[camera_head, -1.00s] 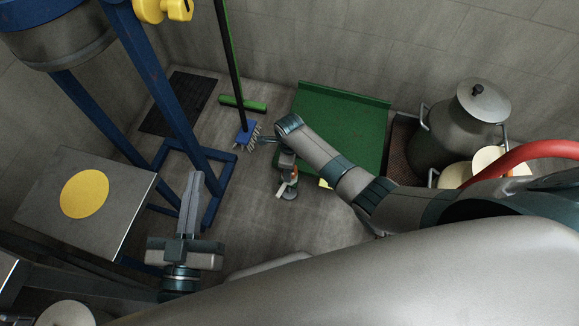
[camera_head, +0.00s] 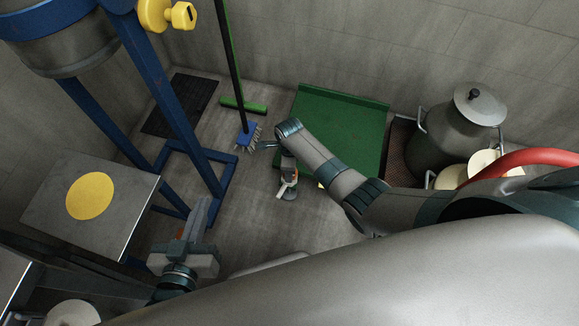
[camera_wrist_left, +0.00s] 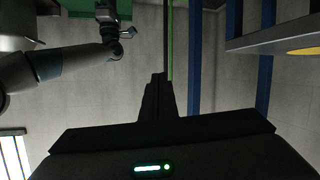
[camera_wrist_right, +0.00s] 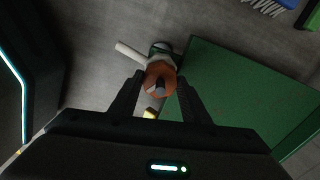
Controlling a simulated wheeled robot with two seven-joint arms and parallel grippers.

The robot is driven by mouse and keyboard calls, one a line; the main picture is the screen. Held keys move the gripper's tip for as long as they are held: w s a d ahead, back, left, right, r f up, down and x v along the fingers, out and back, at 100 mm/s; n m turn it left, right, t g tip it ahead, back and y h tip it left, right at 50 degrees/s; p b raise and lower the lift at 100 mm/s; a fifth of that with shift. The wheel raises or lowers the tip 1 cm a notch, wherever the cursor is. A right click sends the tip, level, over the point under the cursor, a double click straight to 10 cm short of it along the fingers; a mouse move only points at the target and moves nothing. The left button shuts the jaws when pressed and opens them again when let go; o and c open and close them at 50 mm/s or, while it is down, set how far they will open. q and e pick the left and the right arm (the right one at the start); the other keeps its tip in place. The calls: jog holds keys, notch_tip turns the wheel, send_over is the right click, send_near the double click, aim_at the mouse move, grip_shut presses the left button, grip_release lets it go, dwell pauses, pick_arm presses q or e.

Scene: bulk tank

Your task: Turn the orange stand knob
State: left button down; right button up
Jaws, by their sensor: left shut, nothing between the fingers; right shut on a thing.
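The orange knob (camera_wrist_right: 158,72) sits between the two fingers of my right gripper (camera_wrist_right: 161,82) in the right wrist view. A dark piece lies at its centre. A pale stub and a dark green part show just beyond it. In the head view my right gripper (camera_head: 288,164) reaches down over the small stand (camera_head: 289,190) on the floor, and the arm hides most of the knob. My right gripper is shut on the knob. My left gripper (camera_head: 203,210) is shut and empty above the floor at the left; its fingers meet in the left wrist view (camera_wrist_left: 157,82).
A green platform (camera_head: 345,125) lies behind the stand. A blue broom (camera_head: 247,132) stands close to the right gripper. A blue frame (camera_head: 175,110) and a table with a yellow disc (camera_head: 90,196) are at left. A metal can (camera_head: 455,135) stands at right.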

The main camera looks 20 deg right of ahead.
jog(key=shift+r+n+p, duration=0.1)
jog(key=shift+n+p, duration=0.7)
jog(key=shift+p, duration=0.4)
jog(key=shift+n+p, duration=0.7)
jog(key=shift+n, duration=0.1)
jog(key=shift+n+p, duration=0.35)
jog(key=shift+n, duration=0.45)
jog(key=n, duration=0.2)
jog(key=shift+n+p, duration=0.35)
jog(key=shift+n, duration=0.05)
jog(key=n, duration=0.3)
jog(key=shift+p, duration=0.3)
pick_arm(q)
jog(key=s+a+f+g+y, duration=0.3)
jog(key=s+a+f+g, duration=0.5)
jog(key=shift+y, duration=0.4)
pick_arm(e)
jog(key=shift+n, duration=1)
pick_arm(q)
jog(key=shift+f+n, duration=0.1)
jog(key=shift+n, duration=0.2)
jog(key=shift+w, duration=0.1)
pick_arm(e)
jog(key=shift+w, duration=0.1)
pick_arm(q)
jog(key=shift+r, duration=0.2)
pick_arm(e)
jog(key=o, duration=1)
